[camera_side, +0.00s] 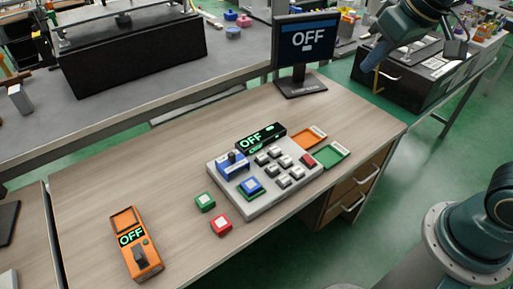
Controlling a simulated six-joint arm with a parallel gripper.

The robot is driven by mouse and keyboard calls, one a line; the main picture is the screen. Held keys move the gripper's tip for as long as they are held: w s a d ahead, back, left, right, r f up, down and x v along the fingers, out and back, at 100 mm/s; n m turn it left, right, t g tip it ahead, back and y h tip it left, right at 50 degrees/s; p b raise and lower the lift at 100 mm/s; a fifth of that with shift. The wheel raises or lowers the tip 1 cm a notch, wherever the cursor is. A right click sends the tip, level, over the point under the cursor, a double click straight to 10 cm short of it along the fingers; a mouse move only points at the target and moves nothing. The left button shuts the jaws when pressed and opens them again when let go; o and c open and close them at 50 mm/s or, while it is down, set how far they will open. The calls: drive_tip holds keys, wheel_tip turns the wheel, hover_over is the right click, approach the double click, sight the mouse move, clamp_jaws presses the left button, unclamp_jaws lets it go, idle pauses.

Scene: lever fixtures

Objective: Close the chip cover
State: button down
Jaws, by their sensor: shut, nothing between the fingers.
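No part is clearly marked as the chip cover, and I cannot tell for sure which one it is. A light grey control panel (222,190) lies on the wooden table. It carries a blue fixture with a dark lever (233,164), a blue button (251,187), several grey keys and a red key (308,160). A black display (260,137) at its back edge reads OFF. My gripper (371,62) hangs at the upper right, high up and well away from the panel. Its fingers look shut and empty, pointing down-left.
A monitor (306,42) reading OFF stands at the table's back. Orange (308,138) and green (333,154) trays lie right of the panel. Green (205,202) and red (221,225) button blocks sit left of it. An orange switch box (137,243) lies front left. Table between is clear.

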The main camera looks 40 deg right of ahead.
drive_tip(key=w+a+f, duration=0.2)
drive_tip(key=w+a, duration=0.2)
drive_tip(key=w, duration=0.4)
drive_tip(key=g, duration=0.1)
hover_over(232, 161)
drive_tip(key=w+d, duration=0.1)
drive_tip(key=w, duration=0.2)
wheel_tip(232, 161, down, 17)
drive_tip(key=shift+w+a+f, duration=0.15)
drive_tip(key=shift+f, duration=0.35)
drive_tip(key=shift+f, duration=0.1)
drive_tip(key=x, duration=1)
drive_tip(key=shift+s, duration=2.1)
